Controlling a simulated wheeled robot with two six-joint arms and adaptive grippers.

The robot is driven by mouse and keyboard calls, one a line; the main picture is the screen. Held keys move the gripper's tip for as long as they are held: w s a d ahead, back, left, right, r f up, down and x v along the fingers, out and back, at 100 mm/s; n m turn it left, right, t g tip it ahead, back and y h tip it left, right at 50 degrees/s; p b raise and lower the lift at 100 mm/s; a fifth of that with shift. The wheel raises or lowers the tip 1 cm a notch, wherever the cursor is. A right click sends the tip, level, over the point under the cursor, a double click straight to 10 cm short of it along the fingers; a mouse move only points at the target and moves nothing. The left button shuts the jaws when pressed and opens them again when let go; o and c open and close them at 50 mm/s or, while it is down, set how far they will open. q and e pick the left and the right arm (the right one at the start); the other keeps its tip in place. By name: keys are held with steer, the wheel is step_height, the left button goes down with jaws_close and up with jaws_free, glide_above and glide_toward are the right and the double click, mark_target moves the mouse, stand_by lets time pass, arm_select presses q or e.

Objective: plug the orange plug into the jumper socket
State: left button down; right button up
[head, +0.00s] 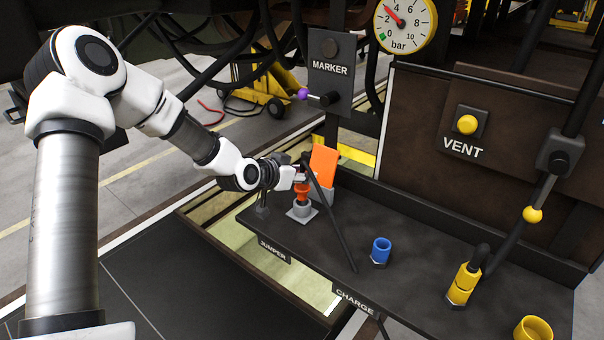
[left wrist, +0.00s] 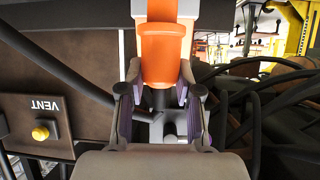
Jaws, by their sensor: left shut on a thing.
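My left gripper (head: 297,175) reaches in from the left and is shut on the orange plug (head: 303,190). The plug is upright, with its lower end at the grey square jumper socket (head: 300,212), above the JUMPER label (head: 273,250). I cannot tell how deep it sits in the socket. In the left wrist view, an orange body (left wrist: 162,55) lies between the tips of my left gripper (left wrist: 160,85). An orange flap (head: 324,163) stands just behind the plug. My right gripper is not in view.
A blue fitting (head: 381,250) and a yellow fitting (head: 463,285) stand on the dark shelf (head: 420,255). The MARKER panel (head: 330,72) rises behind the gripper. The shelf middle is mostly clear.

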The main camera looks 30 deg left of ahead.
mark_target(298, 187)
arm_select(q)
steer(key=shift+f+b, duration=1.65)
steer(key=shift+f, duration=0.4)
steer(key=c, duration=0.7)
jaws_free()
steer(key=shift+r, duration=0.1)
steer(key=v, duration=0.7)
steer(key=shift+a, duration=0.1)
steer(key=shift+s+r, duration=0.1)
steer(key=shift+s, duration=0.1)
